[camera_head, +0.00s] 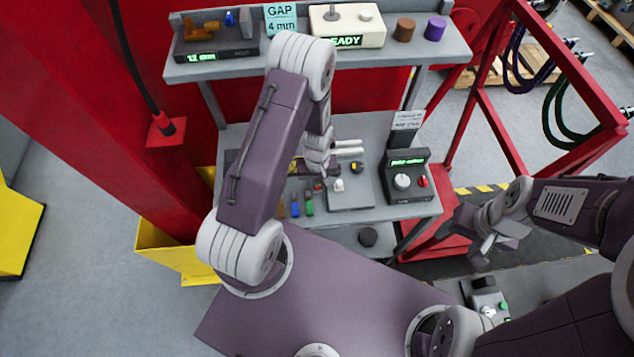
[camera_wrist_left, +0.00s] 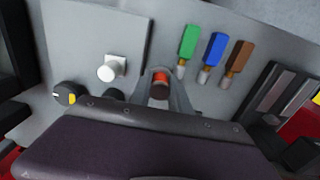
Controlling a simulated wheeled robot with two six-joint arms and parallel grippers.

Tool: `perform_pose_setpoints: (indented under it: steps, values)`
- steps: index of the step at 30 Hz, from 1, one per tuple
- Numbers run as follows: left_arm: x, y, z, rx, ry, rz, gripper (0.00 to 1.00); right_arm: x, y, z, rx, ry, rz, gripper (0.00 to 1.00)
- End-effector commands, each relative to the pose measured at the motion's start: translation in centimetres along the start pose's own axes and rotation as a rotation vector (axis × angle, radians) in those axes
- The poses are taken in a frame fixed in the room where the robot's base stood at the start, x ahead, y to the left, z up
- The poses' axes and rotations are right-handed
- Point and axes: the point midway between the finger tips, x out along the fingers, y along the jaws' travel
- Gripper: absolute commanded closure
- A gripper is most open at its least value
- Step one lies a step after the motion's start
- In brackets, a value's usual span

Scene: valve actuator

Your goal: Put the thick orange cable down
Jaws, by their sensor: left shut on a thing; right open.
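My left gripper (camera_wrist_left: 160,96) points down at the grey worktop and is shut on a short orange piece with a dark end, seemingly the thick orange cable (camera_wrist_left: 160,78). It is at the worktop surface or just above it; I cannot tell whether it touches. In the head view a small reddish bit (camera_head: 318,186) shows below my left gripper (camera_head: 325,172), which the wrist partly hides. Green (camera_wrist_left: 188,45), blue (camera_wrist_left: 213,50) and brown (camera_wrist_left: 239,57) cable pieces lie side by side beside it. My right gripper (camera_head: 488,246) is open and empty, off the worktop's right side.
A plate with a white knob (camera_wrist_left: 112,68) and a black-and-yellow knob (camera_wrist_left: 68,93) lies beside the held piece. A dark control box (camera_head: 406,180) stands at the worktop's right. The shelf (camera_head: 270,72) above holds devices. A red frame (camera_head: 483,110) stands to the right.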

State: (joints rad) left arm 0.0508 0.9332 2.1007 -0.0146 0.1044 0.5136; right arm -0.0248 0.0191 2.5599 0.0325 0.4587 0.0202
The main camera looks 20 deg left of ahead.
Motion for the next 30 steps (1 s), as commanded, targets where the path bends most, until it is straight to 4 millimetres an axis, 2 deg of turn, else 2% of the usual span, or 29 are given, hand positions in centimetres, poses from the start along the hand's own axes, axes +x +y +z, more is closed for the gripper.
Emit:
perform_pose_setpoints:
  steps: [3,4,6,14,19,23,30]
  values:
    - [0.5,0.0,0.0,0.0,0.0,0.0,1.0,0.4,0.0,0.1,0.0,0.0,0.0,0.38]
    - [0.3,0.0,0.0,0.0,0.0,0.0,0.69,0.3,0.0,0.0,0.0,0.0,0.0,0.38]
    - [0.3,0.0,0.0,0.0,0.0,0.0,0.55,0.2,0.0,0.0,0.0,0.0,0.0,0.38]
    - [0.2,0.0,0.0,0.0,0.0,0.0,0.55,0.2,0.0,0.0,0.0,0.0,0.0,0.38]
    - [-0.9,0.1,-0.1,0.0,0.004,0.002,0.55,0.2,0.0,0.0,0.0,0.0,0.0,0.38]
    - [-3.6,0.1,-0.2,0.0,0.007,0.004,0.55,0.6,0.0,0.1,0.0,0.0,0.0,0.38]
    - [-9.5,0.1,-0.2,0.0,0.007,0.003,0.55,1.2,0.0,0.1,0.0,0.0,0.0,0.38]
